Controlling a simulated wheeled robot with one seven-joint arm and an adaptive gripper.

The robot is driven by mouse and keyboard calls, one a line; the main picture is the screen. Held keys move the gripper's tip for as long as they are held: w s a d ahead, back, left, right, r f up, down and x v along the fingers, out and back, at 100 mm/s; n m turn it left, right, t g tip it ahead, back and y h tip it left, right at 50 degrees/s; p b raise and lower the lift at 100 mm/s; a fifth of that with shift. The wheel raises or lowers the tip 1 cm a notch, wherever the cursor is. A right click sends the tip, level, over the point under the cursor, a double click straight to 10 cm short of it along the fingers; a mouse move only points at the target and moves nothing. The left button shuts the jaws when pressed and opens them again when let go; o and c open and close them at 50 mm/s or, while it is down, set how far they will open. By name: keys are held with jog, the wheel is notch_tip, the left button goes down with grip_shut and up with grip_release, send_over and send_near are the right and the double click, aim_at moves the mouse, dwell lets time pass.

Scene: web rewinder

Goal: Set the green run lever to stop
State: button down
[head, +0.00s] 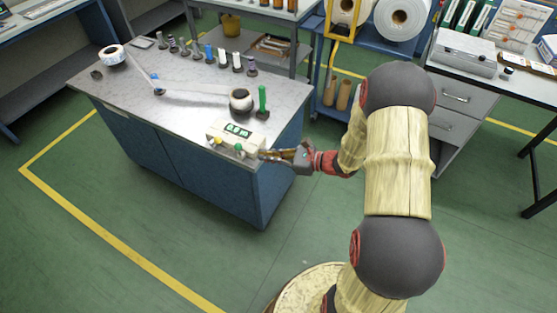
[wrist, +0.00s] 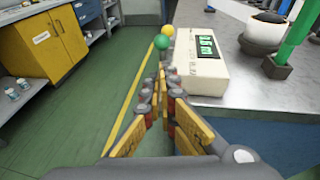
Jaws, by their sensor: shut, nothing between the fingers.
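A cream control box (head: 236,132) with a green lit display sits at the bench's near right corner; it also shows in the wrist view (wrist: 201,66). A green ball knob (head: 239,147) is on its front side and shows just beyond my fingertips in the wrist view (wrist: 161,43). A yellow ball knob (head: 218,141) is to its left, behind the green one in the wrist view (wrist: 167,31). My gripper (head: 266,154) is shut and empty, level with the box's right end and close to the green knob. I cannot tell whether they touch. The knob's shaft is largely hidden.
A green upright handle (head: 262,100) and a white-and-black roll (head: 240,100) stand behind the box. A web runs left across the bench (head: 185,75) to another roll (head: 113,55). Several spools line the back edge. Green floor (head: 120,215) is clear in front.

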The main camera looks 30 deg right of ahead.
aim_at(240, 145)
jog(key=shift+w+a+b, duration=0.7)
jog(key=shift+w+a, duration=1.2)
jog(key=shift+a, duration=0.05)
jog(key=shift+r+p, duration=0.2)
jog(key=shift+p, duration=0.45)
jog(key=shift+w+a+g, duration=0.1)
jog(key=shift+g, duration=0.2)
jog(key=shift+w+a+r+g+h+p, duration=0.2)
jog(key=shift+g+h+p, duration=0.3)
jog(key=shift+p, duration=1.15)
jog(key=g+h+p, duration=0.1)
jog(key=p, duration=0.2)
jog(key=w+r+g+p, duration=0.1)
jog(key=p, duration=0.2)
jog(key=shift+w+a+r+h+p, duration=0.15)
jog(key=shift+a+r+h+p, duration=0.1)
jog(key=shift+a+h+p, duration=0.15)
jog(key=shift+w+a+f+m+g+h+p, duration=0.1)
jog(key=shift+w+a+m+g+h+p, duration=0.3)
jog(key=shift+p, duration=0.8)
jog(key=shift+w+f, duration=0.1)
jog(key=shift+w, duration=0.1)
jog(key=shift+w+a, duration=0.1)
